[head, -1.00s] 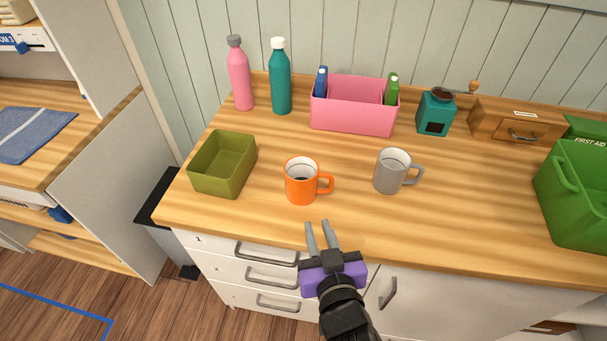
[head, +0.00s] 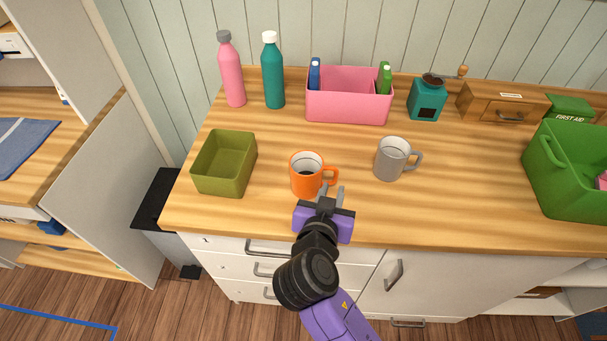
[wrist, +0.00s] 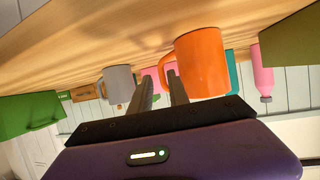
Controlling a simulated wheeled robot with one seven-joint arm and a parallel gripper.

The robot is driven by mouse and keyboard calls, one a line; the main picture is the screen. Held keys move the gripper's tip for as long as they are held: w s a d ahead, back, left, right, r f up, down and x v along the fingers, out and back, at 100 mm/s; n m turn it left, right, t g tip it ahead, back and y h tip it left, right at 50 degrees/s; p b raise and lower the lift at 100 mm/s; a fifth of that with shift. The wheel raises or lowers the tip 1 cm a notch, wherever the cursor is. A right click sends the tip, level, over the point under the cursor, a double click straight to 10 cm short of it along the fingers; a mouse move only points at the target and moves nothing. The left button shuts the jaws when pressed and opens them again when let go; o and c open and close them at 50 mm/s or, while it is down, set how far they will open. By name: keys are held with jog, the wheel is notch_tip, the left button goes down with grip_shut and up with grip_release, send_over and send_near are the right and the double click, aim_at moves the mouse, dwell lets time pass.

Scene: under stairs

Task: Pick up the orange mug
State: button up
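I cannot tell whether a finger touches the handle.
A grey mug (head: 392,158) stands close on the right. An olive box (head: 224,164) is on the left. A pink bin (head: 348,106), bottles (head: 272,78), a teal grinder (head: 427,98) and a green first aid box (head: 570,170) stand around. The counter's front middle is clear.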

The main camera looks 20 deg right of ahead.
aim_at(336, 178)
jog(key=p+x, duration=0.1)
jog(key=x, duration=0.1)
jog(key=r+p+x, duration=0.1)
jog(key=x, duration=0.2)
jog(key=shift+w+d, duration=0.1)
jog(key=shift+w, duration=0.15)
jog(key=shift+w+d+f, duration=0.3)
jog(key=shift+w+f, duration=0.05)
jog(key=shift+w, duration=0.05)
grip_shut()
dwell(0.9)
